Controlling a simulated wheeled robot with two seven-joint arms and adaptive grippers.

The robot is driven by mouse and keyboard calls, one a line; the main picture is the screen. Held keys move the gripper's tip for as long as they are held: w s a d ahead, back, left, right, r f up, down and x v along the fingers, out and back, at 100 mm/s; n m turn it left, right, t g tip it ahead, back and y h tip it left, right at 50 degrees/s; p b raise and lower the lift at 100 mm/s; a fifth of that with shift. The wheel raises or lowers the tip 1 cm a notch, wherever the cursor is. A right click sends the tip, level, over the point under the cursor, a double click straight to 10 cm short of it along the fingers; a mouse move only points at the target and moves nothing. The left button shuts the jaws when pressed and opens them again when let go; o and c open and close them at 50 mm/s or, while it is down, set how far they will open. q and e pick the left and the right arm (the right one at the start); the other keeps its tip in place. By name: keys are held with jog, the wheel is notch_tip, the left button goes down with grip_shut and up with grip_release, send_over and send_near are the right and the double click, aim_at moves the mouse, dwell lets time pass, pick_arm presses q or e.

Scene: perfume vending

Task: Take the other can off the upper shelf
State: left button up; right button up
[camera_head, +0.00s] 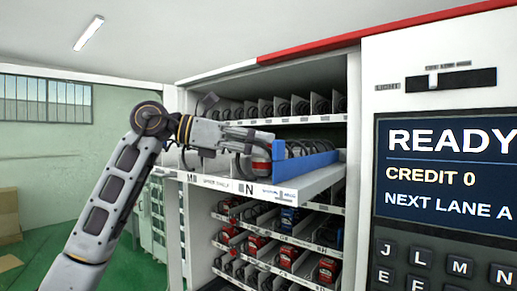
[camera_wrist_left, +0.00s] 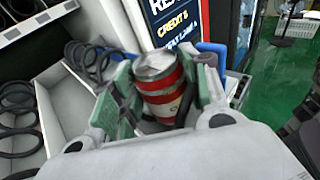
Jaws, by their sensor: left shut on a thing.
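The can (camera_head: 261,161) is silver with red bands and stands roughly upright at the front of the pulled-out upper shelf (camera_head: 222,184), beside the letter N. My left gripper (camera_head: 258,149) reaches in from the left and is shut on this can. In the left wrist view the can (camera_wrist_left: 160,88) sits between the green-padded fingers (camera_wrist_left: 158,98), its silver top showing. Its base is hidden there, and I cannot tell whether it touches the shelf. My right gripper is in neither view.
A blue divider (camera_head: 307,167) runs close along the can's right side. Black wire coils (camera_wrist_left: 92,62) lie in the neighbouring lanes. Lower shelves hold several red and dark packs (camera_head: 290,256). The panel with a screen (camera_head: 445,180) stands to the right.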

pick_arm(q)
jog(key=shift+r, duration=4.6)
